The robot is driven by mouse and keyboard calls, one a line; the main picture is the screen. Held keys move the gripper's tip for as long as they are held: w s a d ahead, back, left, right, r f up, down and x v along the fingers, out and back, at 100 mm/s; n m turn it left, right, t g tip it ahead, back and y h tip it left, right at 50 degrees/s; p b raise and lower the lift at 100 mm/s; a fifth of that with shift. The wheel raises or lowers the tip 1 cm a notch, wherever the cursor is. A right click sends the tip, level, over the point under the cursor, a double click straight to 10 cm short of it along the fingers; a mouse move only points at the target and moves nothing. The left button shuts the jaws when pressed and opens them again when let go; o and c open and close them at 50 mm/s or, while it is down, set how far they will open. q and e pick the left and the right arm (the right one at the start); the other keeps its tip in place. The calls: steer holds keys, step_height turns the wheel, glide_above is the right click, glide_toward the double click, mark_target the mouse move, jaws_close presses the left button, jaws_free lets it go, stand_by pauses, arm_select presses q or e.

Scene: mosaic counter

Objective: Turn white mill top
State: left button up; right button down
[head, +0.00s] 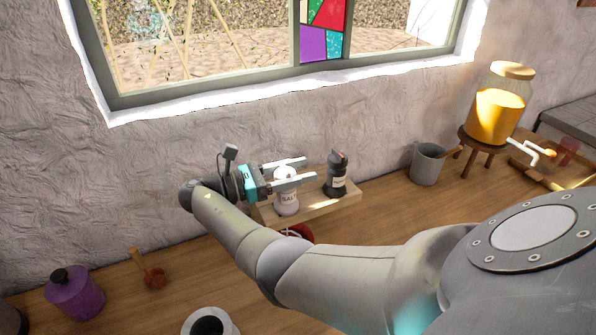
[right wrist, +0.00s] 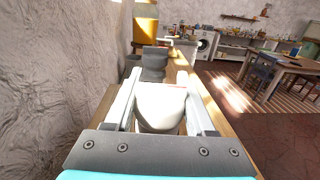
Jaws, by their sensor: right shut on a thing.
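The white mill (head: 287,203), with "SALT" lettering on its body, stands upright on a small wooden shelf board (head: 320,207) near the wall. My right gripper (head: 289,175) reaches in from the left with one finger on each side of the mill's white top. In the right wrist view the white top (right wrist: 160,106) fills the space between the two fingers, and the gripper is shut on it. A dark mill (head: 336,175) stands on the same board just to the right, apart from the fingers; it also shows ahead in the right wrist view (right wrist: 154,64). My left gripper is not in view.
A grey mug (head: 427,164) and a jar dispenser of yellow liquid (head: 496,113) on a wooden stool stand to the right. A purple canister (head: 74,293) and a wooden-handled item (head: 153,276) are at lower left. A red item partly shows below the board. The wall rises close behind.

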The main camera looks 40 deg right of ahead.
steer(key=shift+c, duration=1.1)
jaws_free()
steer(key=b+v, duration=0.2)
steer(key=v, duration=0.4)
steer(key=shift+w+a+f, duration=0.15)
steer(key=shift+w+a, duration=0.05)
steer(key=shift+a, duration=0.15)
steer(key=shift+b+v, duration=2.6)
steer(key=shift+b, duration=0.1)
